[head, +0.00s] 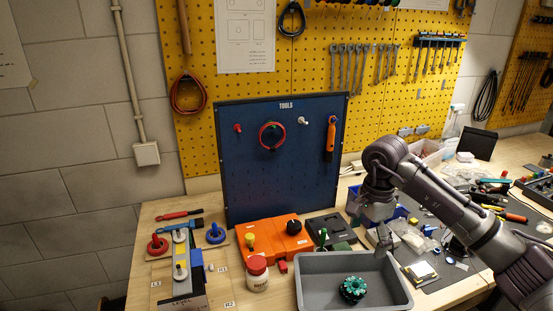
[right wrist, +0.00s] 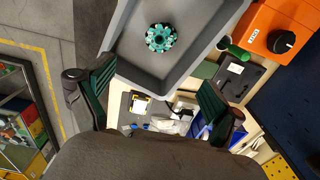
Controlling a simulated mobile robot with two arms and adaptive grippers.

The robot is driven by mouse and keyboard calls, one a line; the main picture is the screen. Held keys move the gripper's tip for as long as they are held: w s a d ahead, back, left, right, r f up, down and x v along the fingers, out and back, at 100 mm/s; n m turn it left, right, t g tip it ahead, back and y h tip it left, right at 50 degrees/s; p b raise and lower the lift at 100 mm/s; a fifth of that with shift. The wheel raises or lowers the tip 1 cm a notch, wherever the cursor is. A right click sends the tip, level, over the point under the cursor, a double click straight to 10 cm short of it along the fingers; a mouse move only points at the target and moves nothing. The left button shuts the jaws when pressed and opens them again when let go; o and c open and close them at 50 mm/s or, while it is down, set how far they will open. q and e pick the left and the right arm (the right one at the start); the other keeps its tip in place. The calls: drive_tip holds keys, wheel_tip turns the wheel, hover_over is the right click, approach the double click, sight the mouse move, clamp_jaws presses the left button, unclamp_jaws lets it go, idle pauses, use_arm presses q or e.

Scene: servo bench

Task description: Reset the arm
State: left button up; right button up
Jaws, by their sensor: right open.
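My right arm comes in from the right in the head view and bends down at its wrist. My right gripper (head: 384,238) hangs above the back right edge of the grey tray (head: 400,292). It is open, and nothing shows between its fingers. In the right wrist view the gripper (right wrist: 157,92) has its two green-padded fingers wide apart. The grey tray (right wrist: 128,72) lies beyond them. A teal toothed wheel (head: 352,289) lies in the tray, apart from the gripper; it also shows in the right wrist view (right wrist: 161,38). My left gripper is not in view.
Left of the tray stand a white jar with a red lid (head: 257,274), an orange box (head: 272,240) and a lever fixture (head: 181,270). A blue tool board (head: 250,180) stands behind. A dark mat (head: 425,275) with loose parts lies near my right arm.

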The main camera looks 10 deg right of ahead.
drive_tip(key=s+a+f+t+y, duration=0.15)
drive_tip(key=a+y, duration=0.85)
drive_tip(key=a, duration=1.2)
drive_tip(key=s+a+r+m+t+y, duration=0.2)
drive_tip(key=a+r+m+t+y, duration=0.6)
drive_tip(key=r+m, duration=0.4)
drive_tip(key=w+d+f+m+t+h, duration=0.25)
drive_tip(key=d+m+t+h, duration=0.75)
drive_tip(key=m, duration=1)
drive_tip(key=s+d+f+m+g+h, duration=0.2)
drive_tip(key=d+f+m+h, duration=0.2)
drive_tip(key=f+m, duration=0.3)
drive_tip(key=s+d+f+m+g+h, duration=0.2)
drive_tip(key=d+f+m+h, duration=0.25)
drive_tip(key=f+m, duration=0.2)
drive_tip(key=s+f+m+g, duration=0.4)
drive_tip(key=s+f+g, duration=0.25)
drive_tip(key=s, duration=0.45)
drive_tip(key=s+f+m+g, duration=0.45)
drive_tip(key=s+f, duration=0.35)
drive_tip(key=s, duration=0.2)
wheel_tip(320, 180, down, 30)
drive_tip(key=s+f+n+g+b, duration=0.1)
drive_tip(key=s+g+b, duration=0.1)
drive_tip(key=s, duration=0.1)
drive_tip(key=s+d+f+g+b, duration=0.1)
drive_tip(key=s+d+f+b, duration=0.1)
drive_tip(key=s+f, duration=1.3)
drive_tip(key=shift+s+d, duration=0.2)
drive_tip(key=shift+d, duration=0.1)
